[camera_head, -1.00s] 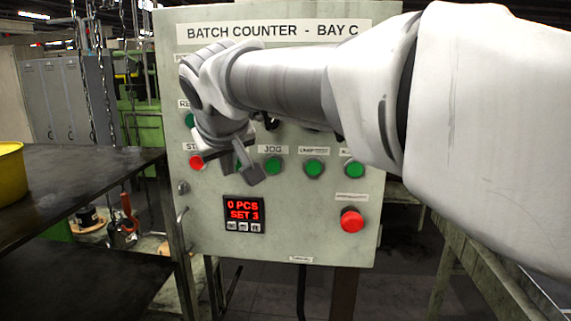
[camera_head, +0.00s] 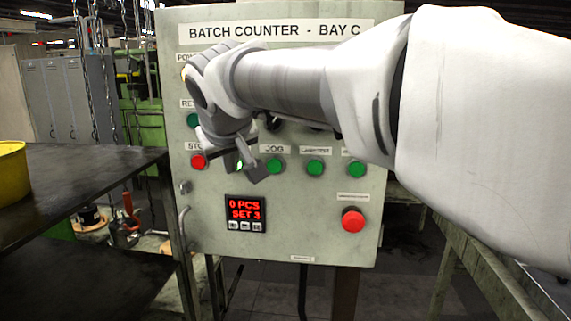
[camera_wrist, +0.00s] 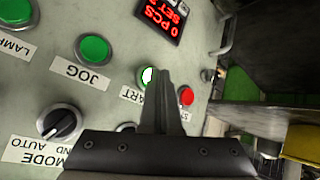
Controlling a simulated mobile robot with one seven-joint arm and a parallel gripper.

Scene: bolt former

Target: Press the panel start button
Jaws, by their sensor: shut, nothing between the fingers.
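The panel start button (camera_wrist: 148,76) is a round green button with a bright white patch on its face. Its label (camera_wrist: 132,93) is partly hidden behind my gripper (camera_wrist: 158,73), and only "ART" reads. My gripper is shut and empty, its fingertips overlapping the right edge of the button in the wrist view. I cannot tell whether they touch it.
The red stop button (camera_wrist: 186,96) is close beside the fingers. The green JOG button (camera_head: 275,166) is on the other side. The display (camera_head: 245,209) reads "0 PCS SET 3". A mode knob (camera_wrist: 59,123) and a red mushroom button (camera_head: 352,220) are on the panel (camera_head: 300,240). A dark table (camera_head: 80,180) stands left.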

